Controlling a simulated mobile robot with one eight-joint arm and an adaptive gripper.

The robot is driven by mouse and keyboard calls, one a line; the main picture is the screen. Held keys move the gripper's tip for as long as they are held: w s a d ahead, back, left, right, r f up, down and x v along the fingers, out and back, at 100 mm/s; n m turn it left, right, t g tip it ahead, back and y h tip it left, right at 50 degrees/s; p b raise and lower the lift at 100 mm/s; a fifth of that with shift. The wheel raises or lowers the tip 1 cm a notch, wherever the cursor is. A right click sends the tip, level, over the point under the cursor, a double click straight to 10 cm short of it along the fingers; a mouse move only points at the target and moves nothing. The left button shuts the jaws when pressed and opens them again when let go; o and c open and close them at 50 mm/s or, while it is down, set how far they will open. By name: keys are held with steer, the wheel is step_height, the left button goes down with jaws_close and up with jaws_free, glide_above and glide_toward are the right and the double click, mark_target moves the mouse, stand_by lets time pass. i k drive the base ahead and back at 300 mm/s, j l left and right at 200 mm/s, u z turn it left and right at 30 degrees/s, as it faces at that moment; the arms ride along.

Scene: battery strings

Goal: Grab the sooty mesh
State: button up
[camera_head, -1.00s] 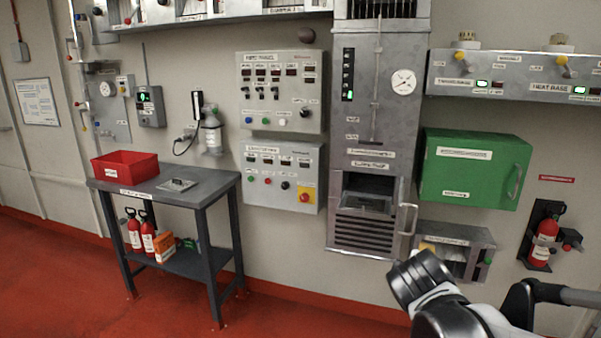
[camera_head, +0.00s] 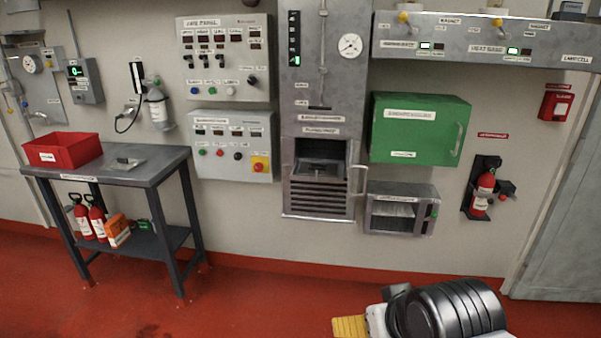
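I cannot single out the sooty mesh with certainty. A dark flat piece (camera_head: 320,170) lies in the open bay of the tall grey cabinet (camera_head: 318,125); it is too small to tell if it is mesh. A small grey flat piece (camera_head: 126,163) lies on the dark table (camera_head: 150,174) beside the red bin (camera_head: 62,151). My gripper (camera_head: 350,326) shows only as a yellow pad at the bottom edge, next to my dark arm link. It is far from both pieces, and its fingers are mostly cut off.
A green box (camera_head: 418,128) hangs right of the cabinet, above a small open grey unit (camera_head: 401,208). Fire extinguishers stand under the table, and one (camera_head: 482,194) hangs at the right. Control panels (camera_head: 225,58) line the wall. The red floor (camera_head: 245,290) before the cabinet is clear.

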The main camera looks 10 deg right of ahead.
mark_target(332, 170)
steer(key=i+l, duration=0.25)
steer(key=i, duration=0.15)
steer(key=i+l, duration=0.3)
steer(key=i+u, duration=0.05)
